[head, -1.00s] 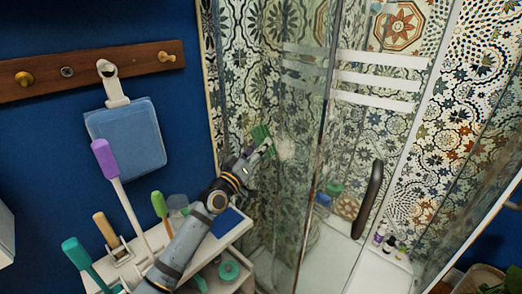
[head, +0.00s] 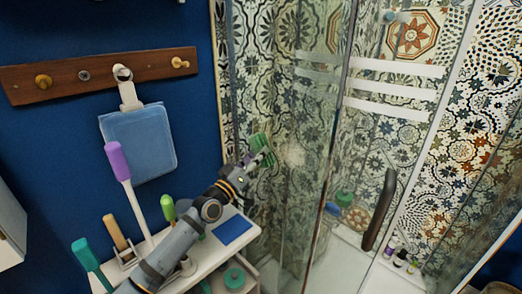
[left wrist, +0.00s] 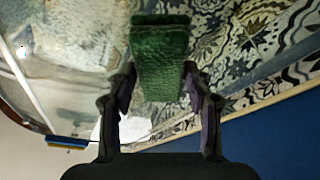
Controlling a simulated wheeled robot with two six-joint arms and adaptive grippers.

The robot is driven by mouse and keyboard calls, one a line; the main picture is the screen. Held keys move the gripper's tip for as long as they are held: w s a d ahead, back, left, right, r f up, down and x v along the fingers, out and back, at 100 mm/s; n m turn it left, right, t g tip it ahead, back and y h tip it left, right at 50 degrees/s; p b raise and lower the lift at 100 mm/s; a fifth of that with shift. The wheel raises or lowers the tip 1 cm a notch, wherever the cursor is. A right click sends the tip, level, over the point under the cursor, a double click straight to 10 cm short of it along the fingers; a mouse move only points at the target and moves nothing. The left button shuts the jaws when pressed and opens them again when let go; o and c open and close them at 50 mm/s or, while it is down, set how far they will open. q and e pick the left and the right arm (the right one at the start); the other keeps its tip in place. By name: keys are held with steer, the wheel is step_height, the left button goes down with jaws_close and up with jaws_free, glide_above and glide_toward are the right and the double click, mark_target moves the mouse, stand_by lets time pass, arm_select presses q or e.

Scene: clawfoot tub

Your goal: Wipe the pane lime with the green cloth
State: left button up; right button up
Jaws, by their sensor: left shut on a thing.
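The green cloth (head: 259,142) is a folded pad in my left gripper (head: 262,158), at the shower glass. In the left wrist view the cloth (left wrist: 162,60) sits between the two fingers of my left gripper (left wrist: 160,85), which is shut on it. The pane lime (head: 293,156) shows as a pale, hazy patch on the glass pane (head: 300,200), just right of the cloth. I cannot tell whether the cloth touches the glass. My right gripper is not in view.
A white cart (head: 215,262) with brushes and a blue cloth (head: 232,230) stands below my left arm. A dark door handle (head: 379,210) is at the right.

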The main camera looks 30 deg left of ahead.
arm_select(q)
steer(key=shift+s+a+r+p, duration=0.1)
steer(key=shift+s+a+p, duration=0.2)
steer(key=shift+s+p, duration=0.35)
steer(key=shift+s+a+p, duration=0.25)
steer(key=shift+s+p, duration=0.2)
steer(key=shift+s, duration=0.4)
steer(key=shift+s+a, duration=0.15)
steer(key=shift+s, duration=0.35)
steer(key=shift+w, duration=0.1)
steer(key=shift+f, duration=0.2)
steer(key=s+d+f+n+y, duration=0.2)
steer(key=s+f+y, duration=0.2)
steer(key=f, duration=0.7)
steer(key=s+d+f, duration=0.7)
steer(key=d+f, duration=0.2)
steer(key=d, duration=0.3)
steer(key=shift+f, duration=0.2)
